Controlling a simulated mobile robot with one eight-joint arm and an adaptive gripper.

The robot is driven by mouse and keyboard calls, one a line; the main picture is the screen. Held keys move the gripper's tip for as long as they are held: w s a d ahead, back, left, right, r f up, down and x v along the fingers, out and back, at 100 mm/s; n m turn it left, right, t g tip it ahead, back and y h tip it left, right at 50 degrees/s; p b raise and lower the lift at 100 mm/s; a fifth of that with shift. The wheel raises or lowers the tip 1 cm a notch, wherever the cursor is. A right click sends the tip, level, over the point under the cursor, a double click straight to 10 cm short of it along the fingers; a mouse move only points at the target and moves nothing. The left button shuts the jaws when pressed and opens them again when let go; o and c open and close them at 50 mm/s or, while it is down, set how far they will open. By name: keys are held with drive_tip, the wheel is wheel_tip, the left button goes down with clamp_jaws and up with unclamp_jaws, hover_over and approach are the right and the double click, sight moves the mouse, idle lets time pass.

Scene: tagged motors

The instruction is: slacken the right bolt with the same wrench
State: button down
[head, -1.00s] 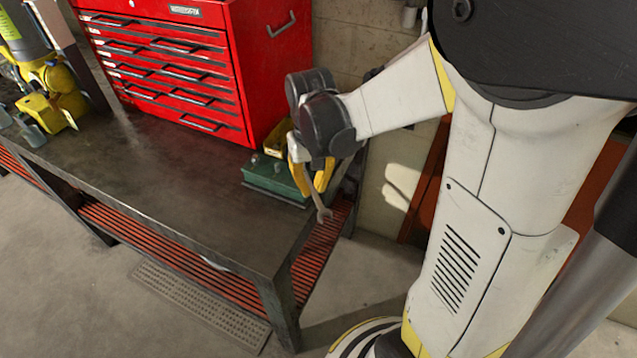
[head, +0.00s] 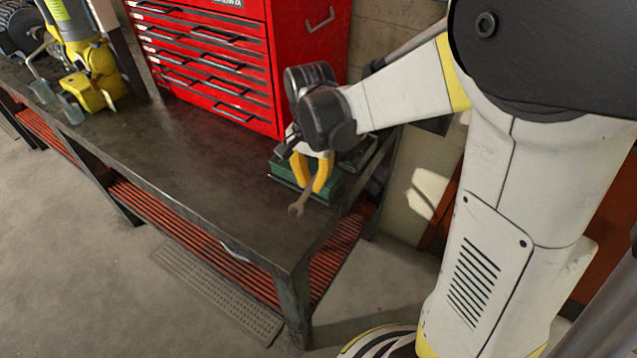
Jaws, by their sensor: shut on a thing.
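My gripper (head: 312,186), with yellow fingers, is shut on a wrench (head: 299,206) above the right end of the workbench. The wrench points down and its open jaw end shows below the fingers; the rest is hidden by the gripper. A green motor block (head: 333,189) stands on the bench just behind my gripper, partly covered by it. I cannot make out its bolts or a tag from here. I cannot tell whether the wrench touches anything, but its open end shows apart from the block.
The dark workbench (head: 200,165) has clear top space at the middle and front. A red tool chest (head: 310,75) stands behind. A yellow machine (head: 90,75) is at the left. A red slatted shelf (head: 190,235) runs under the bench.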

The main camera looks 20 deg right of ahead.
drive_tip(key=w+a+m, duration=0.1)
drive_tip(key=w+m, duration=0.9)
drive_tip(key=m, duration=0.3)
drive_tip(key=shift+a+b, duration=0.35)
drive_tip(key=shift+b, duration=0.1)
drive_tip(key=shift+w+f, duration=0.1)
idle(0.3)
drive_tip(key=shift+f+b, duration=0.7)
drive_tip(key=shift+f, duration=0.25)
drive_tip(key=shift+f, duration=0.15)
drive_tip(key=shift+f+b, duration=0.5)
drive_tip(key=shift+f, duration=0.05)
idle(0.4)
